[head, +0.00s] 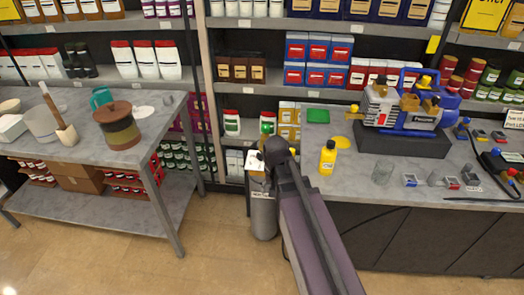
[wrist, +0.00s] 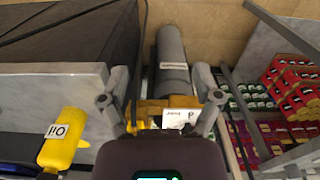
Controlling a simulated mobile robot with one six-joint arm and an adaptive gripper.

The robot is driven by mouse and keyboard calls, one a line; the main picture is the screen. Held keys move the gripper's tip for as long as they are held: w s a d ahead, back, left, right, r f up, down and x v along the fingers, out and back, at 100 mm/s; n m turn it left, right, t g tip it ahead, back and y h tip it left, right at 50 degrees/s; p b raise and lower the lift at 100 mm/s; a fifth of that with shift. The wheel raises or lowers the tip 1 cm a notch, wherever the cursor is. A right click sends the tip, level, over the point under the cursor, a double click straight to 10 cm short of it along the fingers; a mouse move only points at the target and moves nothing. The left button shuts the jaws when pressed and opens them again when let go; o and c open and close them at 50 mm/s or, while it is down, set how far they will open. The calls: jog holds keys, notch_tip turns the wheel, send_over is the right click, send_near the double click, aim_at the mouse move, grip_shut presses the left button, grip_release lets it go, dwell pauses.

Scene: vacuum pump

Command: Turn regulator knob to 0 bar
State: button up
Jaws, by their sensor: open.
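A grey gas cylinder (head: 263,217) stands on the floor at the table's left end, below my gripper (head: 262,158). Its upper part is largely hidden by my arm in the head view. In the wrist view the grey cylinder (wrist: 172,65) lies beyond my gripper (wrist: 160,75), whose two fingers are spread apart with nothing held. A yellow fitting (wrist: 150,107) with a white label (wrist: 178,117) shows between the fingers, near the cylinder's end. I cannot make out the regulator knob or its pressure reading.
A blue and grey vacuum pump (head: 405,110) sits on the right table (head: 335,205). A yellow oil bottle (head: 327,158) stands near that table's left end and shows in the wrist view (wrist: 62,140). Another table (head: 90,165) stands left. Stocked shelves (head: 275,107) rise behind.

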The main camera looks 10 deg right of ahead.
aim_at(261, 153)
jog(key=w+r+m+p, duration=0.4)
jog(key=w+m, duration=0.2)
jog(key=w, duration=0.6)
jog(key=w+r+m+p, duration=0.4)
jog(key=w+r+m, duration=0.1)
jog(key=w, duration=0.6)
jog(key=shift+w+r+m+p, duration=0.3)
jog(key=shift+w+m+p, duration=0.1)
jog(key=shift+m, duration=0.2)
jog(key=shift+f, duration=0.15)
notch_tip(261, 153, down, 14)
jog(key=b, duration=1.4)
jog(key=shift+r, duration=0.25)
jog(key=shift+s, duration=0.1)
grip_shut()
